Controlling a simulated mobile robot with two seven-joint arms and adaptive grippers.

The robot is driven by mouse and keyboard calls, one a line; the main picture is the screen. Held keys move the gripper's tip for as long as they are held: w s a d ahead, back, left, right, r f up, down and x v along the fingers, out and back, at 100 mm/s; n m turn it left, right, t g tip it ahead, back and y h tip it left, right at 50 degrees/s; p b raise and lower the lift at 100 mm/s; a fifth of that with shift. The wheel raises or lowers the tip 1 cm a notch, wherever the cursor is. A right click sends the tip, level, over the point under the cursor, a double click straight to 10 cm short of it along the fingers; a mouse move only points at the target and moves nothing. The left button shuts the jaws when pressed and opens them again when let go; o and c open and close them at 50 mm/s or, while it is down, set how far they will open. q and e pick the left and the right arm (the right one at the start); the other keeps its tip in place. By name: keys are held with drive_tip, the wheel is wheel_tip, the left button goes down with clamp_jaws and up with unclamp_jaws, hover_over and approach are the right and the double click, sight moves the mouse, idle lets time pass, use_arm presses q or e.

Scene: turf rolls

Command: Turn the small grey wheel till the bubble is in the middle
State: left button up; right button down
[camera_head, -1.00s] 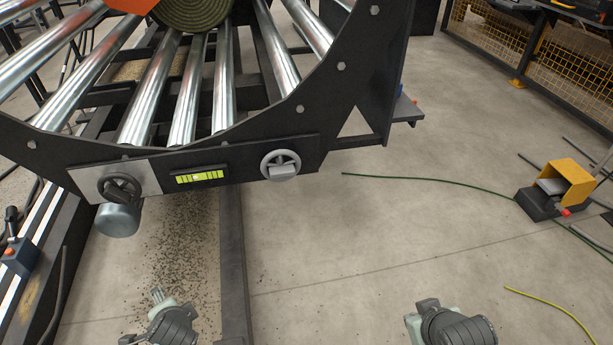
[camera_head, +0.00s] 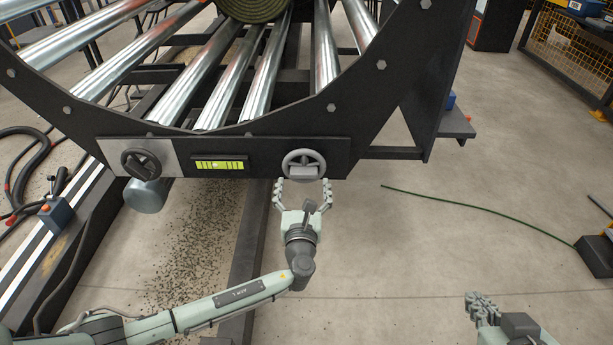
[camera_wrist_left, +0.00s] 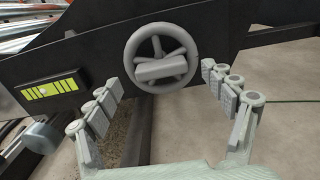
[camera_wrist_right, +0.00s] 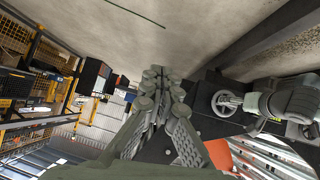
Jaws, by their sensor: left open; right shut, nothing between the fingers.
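The small grey wheel (camera_head: 303,172) is on the right of the black front panel, and shows large in the left wrist view (camera_wrist_left: 160,69). The level (camera_head: 232,165) with its yellow-green window is left of it. Its pale bubble (camera_wrist_left: 44,92) looks left of the window's middle. My left gripper (camera_head: 302,187) is open just below and in front of the wheel. In the left wrist view its fingers (camera_wrist_left: 161,78) are on either side of the wheel's lower part, apparently not touching it. My right gripper (camera_head: 482,306) is shut and empty, low at the right.
A second, dark handwheel (camera_head: 140,163) sits on a grey plate at the panel's left, with a grey cylinder (camera_head: 147,195) below. Steel rollers (camera_head: 205,85) and a turf roll (camera_head: 255,8) are behind the panel. A green hose (camera_head: 470,205) lies on clear floor at the right.

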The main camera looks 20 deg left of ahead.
sight(304, 176)
use_arm(q)
drive_tip(key=shift+x, duration=1.8)
use_arm(e)
drive_tip(key=shift+w+a+r+t+y, duration=0.3)
drive_tip(key=shift+w+a+r+t, duration=0.25)
drive_tip(key=shift+a+r, duration=0.3)
